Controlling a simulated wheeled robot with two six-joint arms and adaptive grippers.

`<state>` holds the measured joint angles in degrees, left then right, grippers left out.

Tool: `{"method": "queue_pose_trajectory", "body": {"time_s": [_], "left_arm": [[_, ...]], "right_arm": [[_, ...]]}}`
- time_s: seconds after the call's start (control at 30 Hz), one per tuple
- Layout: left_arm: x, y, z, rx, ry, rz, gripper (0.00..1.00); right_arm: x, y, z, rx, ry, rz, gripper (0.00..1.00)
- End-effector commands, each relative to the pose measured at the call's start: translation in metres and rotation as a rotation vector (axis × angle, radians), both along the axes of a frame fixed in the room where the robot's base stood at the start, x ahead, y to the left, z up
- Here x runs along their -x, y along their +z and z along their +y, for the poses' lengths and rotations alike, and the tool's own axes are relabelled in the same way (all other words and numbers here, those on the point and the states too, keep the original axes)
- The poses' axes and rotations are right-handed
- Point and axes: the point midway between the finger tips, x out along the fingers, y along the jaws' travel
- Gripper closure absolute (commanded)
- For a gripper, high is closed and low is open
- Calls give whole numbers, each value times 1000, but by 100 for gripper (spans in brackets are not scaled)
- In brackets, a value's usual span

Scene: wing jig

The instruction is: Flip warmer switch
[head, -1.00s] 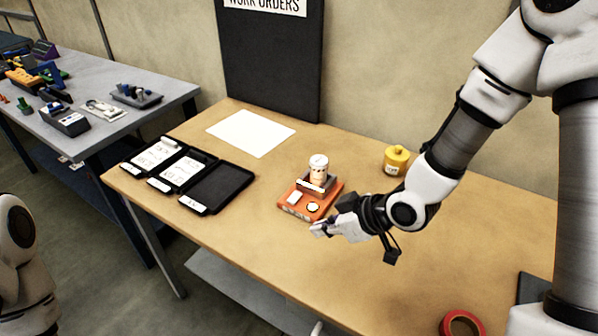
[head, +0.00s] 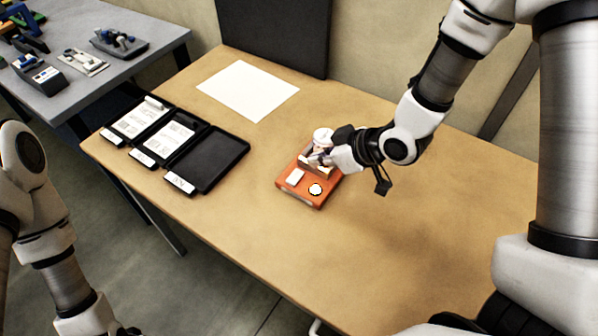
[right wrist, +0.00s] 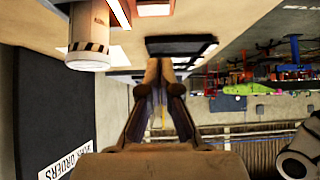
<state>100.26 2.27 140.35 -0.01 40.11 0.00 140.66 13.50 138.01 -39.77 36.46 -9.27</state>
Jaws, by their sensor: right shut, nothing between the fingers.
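The warmer (head: 303,195) is an orange box on the wooden table, with a white rectangular switch (head: 295,177) and a round pale dial (head: 315,189) on its top front. A white-lidded jar (head: 323,136) stands upright at its back. It also shows in the right wrist view (right wrist: 88,30), beside a striped edge. My right gripper (head: 322,157) is shut and empty, over the back of the warmer close to the jar; I cannot tell if it touches. Its fingers also show in the right wrist view (right wrist: 158,85). My left arm is at the left edge, its fingers out of view.
Black trays (head: 213,160) with cards lie left of the warmer, and a white sheet (head: 248,90) lies behind them. A dark board (head: 275,35) stands at the back. A grey bench (head: 125,65) with parts is at far left. The table front is clear.

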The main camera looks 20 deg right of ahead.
Motion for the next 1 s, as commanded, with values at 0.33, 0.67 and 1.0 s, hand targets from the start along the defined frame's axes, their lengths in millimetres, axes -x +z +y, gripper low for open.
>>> {"method": "queue_pose_trajectory", "body": {"time_s": [0.33,0.67,1.0], "left_arm": [[0,17,0,0,0,0,29],[0,24,0,0,0,0,29],[0,15,0,0,0,0,29]], "right_arm": [[-40,-54,33,0,1,4,100],[-39,-89,31,-2,-1,0,100],[-38,-99,32,-1,-1,0,100]]}}
